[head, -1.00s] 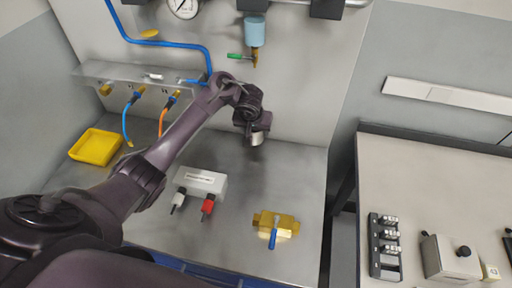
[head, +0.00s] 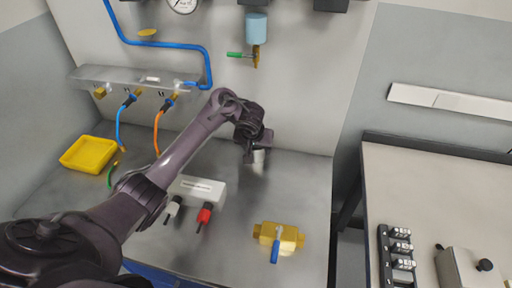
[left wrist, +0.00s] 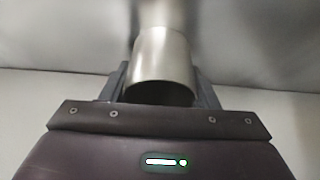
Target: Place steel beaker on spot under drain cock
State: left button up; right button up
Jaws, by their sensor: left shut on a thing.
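The steel beaker (head: 259,156) is a small grey metal cup near the back of the metal bench. In the left wrist view the beaker (left wrist: 163,62) stands between the two fingers, its open rim towards the camera. My left gripper (head: 258,150) is shut on it. The beaker is low over the bench; I cannot tell whether it touches. The drain cock (head: 256,58), brass with a green lever (head: 236,54), hangs below a light blue bowl (head: 257,28) on the back panel, above the gripper. No marked spot can be made out under it. My right gripper is not in view.
A yellow tray (head: 88,153) sits at the left. A white box (head: 198,188) with white and red plugs and a brass valve (head: 280,236) with a blue handle stand nearer. Hoses hang from the manifold (head: 130,77). Bench around the beaker looks clear.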

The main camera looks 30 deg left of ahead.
pick_arm(q)
jog(key=o, duration=1)
jog(key=shift+f, duration=0.1)
jog(key=shift+c, duration=0.2)
jog(key=shift+o, duration=0.3)
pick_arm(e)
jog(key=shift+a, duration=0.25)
pick_arm(q)
jog(key=shift+r, duration=0.5)
jog(key=p+v, duration=0.4)
jog(key=v, duration=0.1)
jog(key=shift+r, duration=0.3)
jog(key=shift+p+v, duration=3)
jog(key=shift+p, duration=0.5)
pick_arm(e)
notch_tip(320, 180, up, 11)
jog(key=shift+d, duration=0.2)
pick_arm(q)
jog(key=shift+s+f, duration=0.1)
jog(key=shift+s, duration=0.05)
